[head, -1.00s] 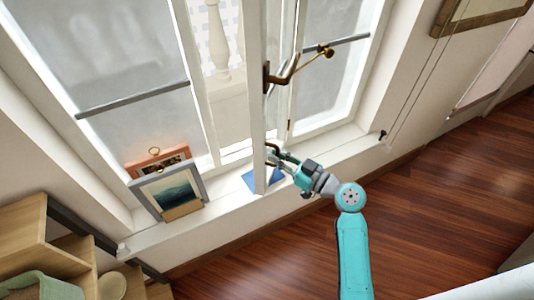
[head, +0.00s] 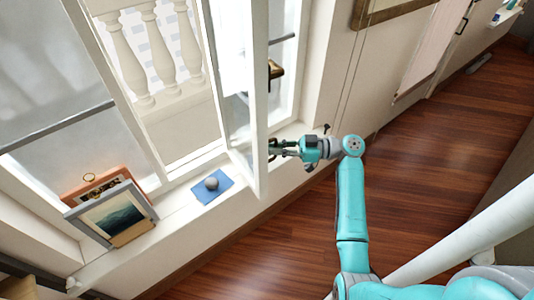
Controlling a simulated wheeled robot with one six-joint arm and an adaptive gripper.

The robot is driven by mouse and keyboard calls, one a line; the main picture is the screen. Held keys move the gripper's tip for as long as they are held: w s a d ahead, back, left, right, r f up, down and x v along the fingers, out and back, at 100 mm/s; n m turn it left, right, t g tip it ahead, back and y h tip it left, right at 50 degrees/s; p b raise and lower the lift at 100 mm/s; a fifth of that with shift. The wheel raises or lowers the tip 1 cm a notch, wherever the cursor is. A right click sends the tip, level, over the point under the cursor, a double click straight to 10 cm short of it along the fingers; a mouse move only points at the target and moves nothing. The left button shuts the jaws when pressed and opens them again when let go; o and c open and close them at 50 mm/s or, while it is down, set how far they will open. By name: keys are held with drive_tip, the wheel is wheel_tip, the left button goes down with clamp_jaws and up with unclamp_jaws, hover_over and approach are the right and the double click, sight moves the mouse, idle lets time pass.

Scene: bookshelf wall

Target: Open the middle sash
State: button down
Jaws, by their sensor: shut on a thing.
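The middle sash (head: 261,110) is a tall white-framed glazed window panel. It stands swung inward, with its near edge toward me and a wide gap to its left. A brass handle (head: 274,70) shows just right of this edge, well above my gripper. My gripper (head: 276,147) is at the right side of the sash, low on its near edge, and is shut on the sash. The fingertips are small and dark there, so the exact contact is hard to make out.
A blue cloth (head: 212,190) with a grey round object (head: 211,183) lies on the sill (head: 180,222) left of the sash. Two picture frames (head: 115,214) lean farther left. A stone balustrade (head: 150,55) shows outside. Wood floor (head: 440,150) is clear at right.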

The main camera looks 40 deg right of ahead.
drive_tip(key=shift+w+d+r+n+g+y, duration=0.15)
drive_tip(key=shift+d+n+g+y, duration=0.3)
drive_tip(key=shift+d, duration=0.5)
drive_tip(key=shift+w, duration=0.1)
drive_tip(key=c, duration=1.2)
unclamp_jaws()
drive_tip(key=v, duration=1.2)
drive_tip(key=shift+a, duration=0.1)
